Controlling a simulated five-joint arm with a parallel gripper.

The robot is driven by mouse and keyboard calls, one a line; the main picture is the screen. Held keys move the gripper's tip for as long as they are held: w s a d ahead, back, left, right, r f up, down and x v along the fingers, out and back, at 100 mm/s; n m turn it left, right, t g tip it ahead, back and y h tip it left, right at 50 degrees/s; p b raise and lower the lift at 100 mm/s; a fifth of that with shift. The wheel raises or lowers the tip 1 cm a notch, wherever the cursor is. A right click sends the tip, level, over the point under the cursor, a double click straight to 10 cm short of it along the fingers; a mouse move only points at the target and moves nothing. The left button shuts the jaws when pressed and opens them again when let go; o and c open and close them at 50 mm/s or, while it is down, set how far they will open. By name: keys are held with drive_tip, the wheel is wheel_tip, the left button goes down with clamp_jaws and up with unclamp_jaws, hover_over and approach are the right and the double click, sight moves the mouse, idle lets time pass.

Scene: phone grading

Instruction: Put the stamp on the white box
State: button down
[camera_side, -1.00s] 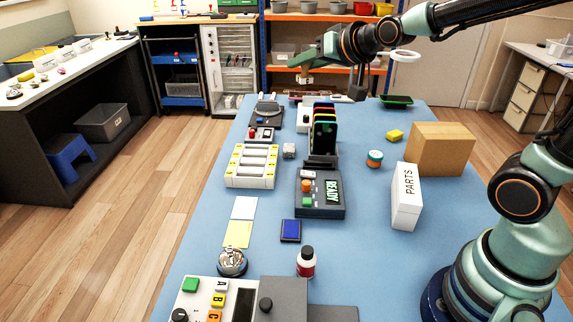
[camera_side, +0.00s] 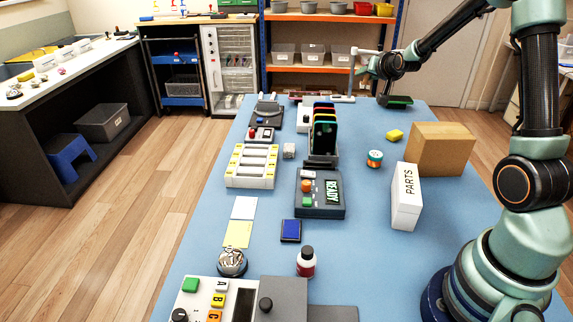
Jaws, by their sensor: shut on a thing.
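The white box (camera_side: 406,197), marked PARTS, stands upright on the right half of the blue table. My gripper (camera_side: 386,90) is at the far end of the table, high up in the picture and well away from the white box. It is shut on the stamp, a small dark shape that is hard to make out at this distance. A blue ink pad (camera_side: 291,230) lies flat near the middle front.
A brown carton (camera_side: 441,149) stands behind the white box. A dark device reading READY (camera_side: 320,193) and a phone rack (camera_side: 322,140) are further left. A red-and-white bottle (camera_side: 306,262) stands in front.

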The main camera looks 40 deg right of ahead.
sight(356, 146)
drive_tip(key=shift+f, duration=0.1)
wheel_tip(356, 146, down, 19)
drive_tip(key=shift+f, duration=0.2)
idle(0.6)
drive_tip(key=shift+f, duration=0.15)
drive_tip(key=c, duration=0.6)
unclamp_jaws()
drive_tip(key=shift+o, duration=0.2)
drive_tip(key=shift+a+f+v, duration=0.1)
drive_tip(key=shift+f+v, duration=0.05)
drive_tip(key=shift+v, duration=1.1)
drive_tip(key=shift+a+f+v, duration=0.1)
drive_tip(key=shift+f+v, duration=0.05)
drive_tip(key=shift+v, duration=1.1)
drive_tip(key=shift+a+f+v, duration=0.1)
drive_tip(key=shift+f+v, duration=0.05)
drive_tip(key=shift+v, duration=1.1)
